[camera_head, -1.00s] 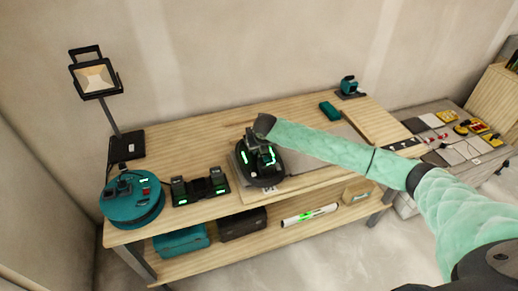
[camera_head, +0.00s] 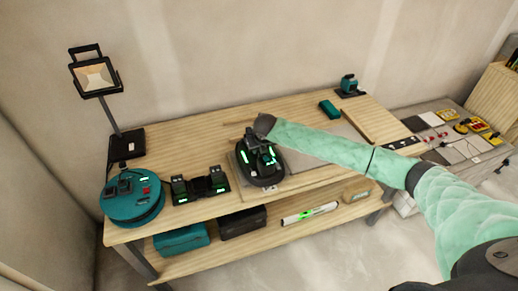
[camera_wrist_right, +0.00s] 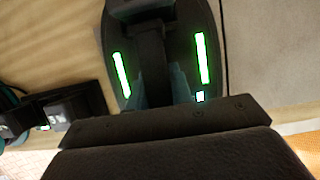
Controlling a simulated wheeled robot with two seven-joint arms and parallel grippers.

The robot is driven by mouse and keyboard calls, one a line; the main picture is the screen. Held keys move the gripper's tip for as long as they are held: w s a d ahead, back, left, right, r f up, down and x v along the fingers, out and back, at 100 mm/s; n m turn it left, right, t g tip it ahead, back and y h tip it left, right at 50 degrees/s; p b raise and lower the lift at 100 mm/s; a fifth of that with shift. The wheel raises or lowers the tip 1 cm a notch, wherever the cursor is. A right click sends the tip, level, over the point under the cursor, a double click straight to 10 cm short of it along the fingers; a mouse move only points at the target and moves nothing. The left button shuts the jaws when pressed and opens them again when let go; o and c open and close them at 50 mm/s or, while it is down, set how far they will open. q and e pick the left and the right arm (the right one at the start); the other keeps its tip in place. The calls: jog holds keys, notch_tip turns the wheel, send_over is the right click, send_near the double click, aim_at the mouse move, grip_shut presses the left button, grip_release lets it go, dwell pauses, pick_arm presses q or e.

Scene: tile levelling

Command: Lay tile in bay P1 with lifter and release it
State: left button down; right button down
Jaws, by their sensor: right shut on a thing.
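The lifter (camera_head: 262,175) is a dark oval tool with green lights and an upright handle, at the front middle of the bench. My right gripper (camera_head: 262,146) is shut on its handle from above. In the right wrist view the lifter (camera_wrist_right: 185,75) shows close up with green strips lit on both sides. A pale grey slab edge (camera_head: 238,163) shows beside the lifter; whether it is the carried tile or the bay's bed I cannot tell. A grey surface (camera_wrist_right: 270,50) lies right of the lifter in the wrist view. Bay P1's marking cannot be made out. My left gripper is out of view.
A charger with batteries (camera_head: 200,187) and a teal reel (camera_head: 130,205) stand left of the lifter. A work lamp (camera_head: 127,147) is behind them. A teal block (camera_head: 329,108) and a wooden board (camera_head: 372,122) lie to the right. The bench's back left is clear.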

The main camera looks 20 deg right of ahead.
jog(key=shift+f, duration=0.15)
dwell(0.8)
jog(key=c, duration=1.2)
grip_release()
jog(key=shift+o, duration=0.2)
jog(key=shift+f, duration=0.2)
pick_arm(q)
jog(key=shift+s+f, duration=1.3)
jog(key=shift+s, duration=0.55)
pick_arm(e)
jog(key=shift+r, duration=0.1)
jog(key=shift+s+r, duration=0.1)
jog(key=shift+r, duration=0.1)
jog(key=b+v, duration=0.2)
jog(key=v, duration=0.3)
jog(key=shift+s+r+b, duration=0.1)
jog(key=shift+r+b, duration=0.25)
jog(key=shift+r, duration=0.05)
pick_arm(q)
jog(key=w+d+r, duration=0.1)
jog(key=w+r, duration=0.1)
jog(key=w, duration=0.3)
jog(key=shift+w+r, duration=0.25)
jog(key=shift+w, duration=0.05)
pick_arm(e)
jog(key=shift+v, duration=0.8)
